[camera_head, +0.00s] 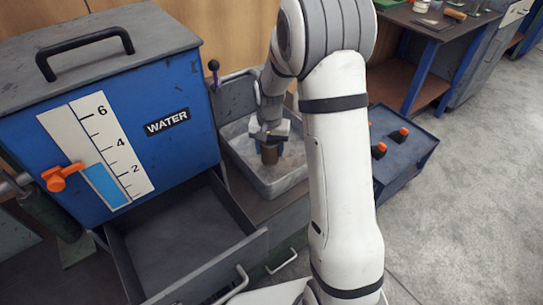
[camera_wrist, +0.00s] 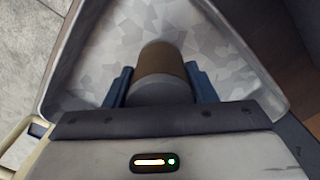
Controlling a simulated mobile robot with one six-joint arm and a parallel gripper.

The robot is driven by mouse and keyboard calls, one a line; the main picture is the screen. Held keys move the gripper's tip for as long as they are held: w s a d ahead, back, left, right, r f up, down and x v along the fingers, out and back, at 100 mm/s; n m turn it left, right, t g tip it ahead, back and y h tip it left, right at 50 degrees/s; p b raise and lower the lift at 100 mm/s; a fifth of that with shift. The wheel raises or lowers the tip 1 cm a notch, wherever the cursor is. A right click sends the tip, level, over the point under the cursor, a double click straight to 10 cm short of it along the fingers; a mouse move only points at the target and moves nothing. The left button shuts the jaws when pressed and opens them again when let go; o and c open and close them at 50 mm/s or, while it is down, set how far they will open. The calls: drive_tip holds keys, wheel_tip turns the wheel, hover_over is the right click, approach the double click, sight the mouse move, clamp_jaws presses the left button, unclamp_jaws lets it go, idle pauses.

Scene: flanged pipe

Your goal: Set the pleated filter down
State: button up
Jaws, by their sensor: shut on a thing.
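The pleated filter (camera_wrist: 162,62) is a short brown cylinder with a grey end, held between the two dark blue fingers of my gripper (camera_wrist: 162,90) in the wrist view. In the head view the brown filter (camera_head: 269,154) hangs below my gripper (camera_head: 270,138), inside the outline of a grey metal tray (camera_head: 262,191). The tray's pale, mottled floor surrounds the filter in the wrist view. I cannot tell whether the filter's lower end touches the tray floor. My arm hides part of the tray's right side in the head view.
A blue water tank (camera_head: 165,128) with a level gauge and orange valve handle (camera_head: 62,177) stands left of the tray. An open, empty drawer (camera_head: 180,240) sits below it. A blue-grey cart top with orange-tipped items (camera_head: 379,150) lies right. A workbench (camera_head: 440,22) stands behind.

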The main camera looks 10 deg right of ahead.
sight(270, 156)
drive_tip(key=shift+f, duration=1.85)
drive_tip(key=shift+f+b, duration=0.1)
drive_tip(key=shift+b, duration=0.2)
drive_tip(key=o, duration=1)
